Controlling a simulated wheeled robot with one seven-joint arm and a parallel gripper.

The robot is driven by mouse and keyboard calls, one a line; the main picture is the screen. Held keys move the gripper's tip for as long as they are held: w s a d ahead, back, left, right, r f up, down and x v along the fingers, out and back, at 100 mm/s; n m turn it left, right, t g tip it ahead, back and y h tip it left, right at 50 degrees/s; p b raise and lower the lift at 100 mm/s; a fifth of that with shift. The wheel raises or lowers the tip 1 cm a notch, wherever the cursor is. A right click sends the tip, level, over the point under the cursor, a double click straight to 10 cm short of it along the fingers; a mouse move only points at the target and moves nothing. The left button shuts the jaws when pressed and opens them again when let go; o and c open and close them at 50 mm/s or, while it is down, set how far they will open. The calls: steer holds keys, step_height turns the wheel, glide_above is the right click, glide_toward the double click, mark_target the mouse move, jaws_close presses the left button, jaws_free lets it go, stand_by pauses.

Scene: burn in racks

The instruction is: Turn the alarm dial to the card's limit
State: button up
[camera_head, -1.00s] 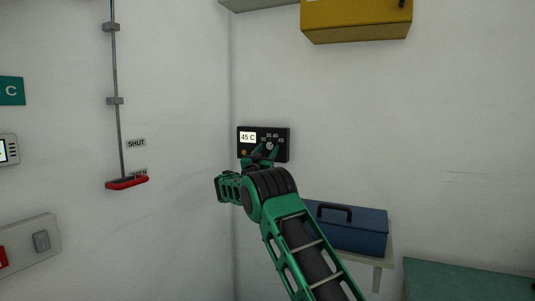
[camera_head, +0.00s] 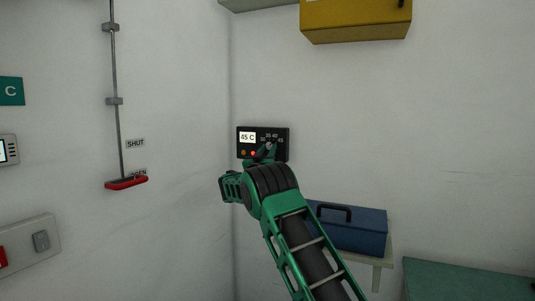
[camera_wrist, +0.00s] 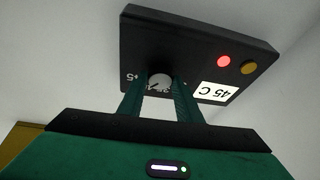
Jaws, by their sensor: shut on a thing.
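The alarm panel (camera_head: 283,152) is a black box on the wall near the corner. A white card or label (camera_head: 248,137) on it reads 45 C; it also shows upside down in the wrist view (camera_wrist: 216,92). The dial (camera_wrist: 160,80) is a pale round knob with a dark pointer line, below a scale marked 30, 35, 40, 45. My gripper (camera_wrist: 160,88) is shut on the dial, one finger on each side. The fingers hide part of the scale, and I cannot tell which mark the pointer meets. A red light (camera_wrist: 224,61) glows beside a yellow one (camera_wrist: 249,67).
A blue toolbox (camera_head: 348,230) stands on a small shelf below right of the panel. A yellow wall box (camera_head: 355,20) hangs above right. A red-handled lever (camera_head: 126,183) is on the left wall. The wall right of the panel is clear.

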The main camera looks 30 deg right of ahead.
steer(key=shift+w+a+r, duration=0.1)
steer(key=shift+w+a, duration=0.05)
steer(key=shift+a, duration=0.1)
steer(key=o, duration=1)
steer(key=shift+o, duration=0.2)
steer(key=v, duration=1)
steer(key=shift+s+a+f, duration=0.2)
steer(key=shift+s+f, duration=0.05)
steer(key=shift+f, duration=0.05)
steer(key=shift+d, duration=0.1)
